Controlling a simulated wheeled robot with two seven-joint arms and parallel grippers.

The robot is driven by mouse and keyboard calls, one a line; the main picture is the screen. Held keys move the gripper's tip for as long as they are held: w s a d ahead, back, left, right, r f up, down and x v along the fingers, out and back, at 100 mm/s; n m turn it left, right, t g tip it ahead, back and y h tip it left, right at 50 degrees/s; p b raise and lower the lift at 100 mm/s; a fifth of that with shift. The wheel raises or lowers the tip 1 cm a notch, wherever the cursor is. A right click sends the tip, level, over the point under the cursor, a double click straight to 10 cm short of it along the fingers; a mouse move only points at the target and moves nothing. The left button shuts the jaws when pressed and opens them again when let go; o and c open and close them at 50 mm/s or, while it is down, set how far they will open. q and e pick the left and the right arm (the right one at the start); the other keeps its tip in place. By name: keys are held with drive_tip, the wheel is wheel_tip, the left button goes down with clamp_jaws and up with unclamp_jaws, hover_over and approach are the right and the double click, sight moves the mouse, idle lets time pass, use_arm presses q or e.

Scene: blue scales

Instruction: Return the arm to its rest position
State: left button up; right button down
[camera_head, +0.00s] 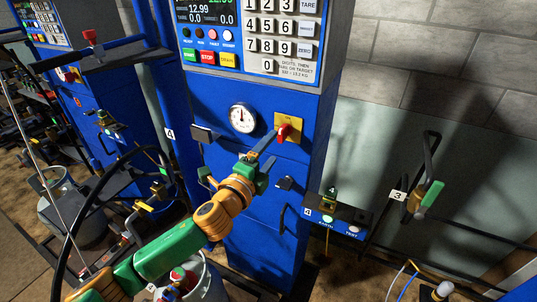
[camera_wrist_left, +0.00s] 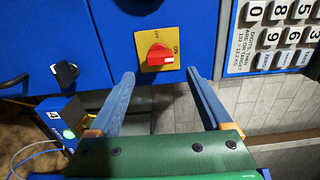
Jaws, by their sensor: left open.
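My left arm comes in from the lower left of the head view. Its gripper (camera_head: 267,146) is in front of the blue scale cabinet (camera_head: 215,160), just below a red rotary switch (camera_head: 284,132) on a yellow plate. In the left wrist view, the gripper's two blue fingers (camera_wrist_left: 159,76) are spread apart with nothing between them. The red switch (camera_wrist_left: 158,56) shows just beyond the gap between the fingertips, and its plate has ON and OFF lettering. My right gripper is in neither view.
A round gauge (camera_head: 242,118) and a keypad (camera_head: 283,28) are on the cabinet. A small shelf box (camera_head: 338,215) with a lit green button juts out at the right. Black hoses and a gas cylinder (camera_head: 75,222) crowd the left. A green-handled bracket (camera_head: 430,196) is at right.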

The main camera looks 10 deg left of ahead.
use_arm(q)
drive_tip(key=shift+s+a, duration=0.1)
drive_tip(key=shift+s, duration=0.3)
drive_tip(key=shift+w+f, duration=0.1)
drive_tip(key=s+a+f+n+g+y, duration=0.1)
drive_tip(key=s+a+f+n+g, duration=0.15)
drive_tip(key=f, duration=0.85)
drive_tip(key=s+a+f+n+g+y+b, duration=0.1)
drive_tip(key=s+a+f+n+g+y, duration=0.2)
drive_tip(key=f, duration=0.8)
drive_tip(key=s+a+f+n+g, duration=0.25)
drive_tip(key=f+n, duration=0.25)
drive_tip(key=f, duration=0.6)
drive_tip(key=s+a+f+n+g, duration=0.2)
drive_tip(key=s+f+n+g, duration=0.15)
drive_tip(key=s+f, duration=0.9)
drive_tip(key=s+f+n+g, duration=0.2)
drive_tip(key=s+f, duration=0.2)
drive_tip(key=s, duration=0.8)
drive_tip(key=s+f+n+g+y, duration=0.1)
drive_tip(key=s+f+n+g, duration=0.2)
drive_tip(key=s, duration=1)
drive_tip(key=shift+d+f+b, duration=0.3)
drive_tip(key=shift+d+f, duration=0.05)
drive_tip(key=shift+f, duration=0.15)
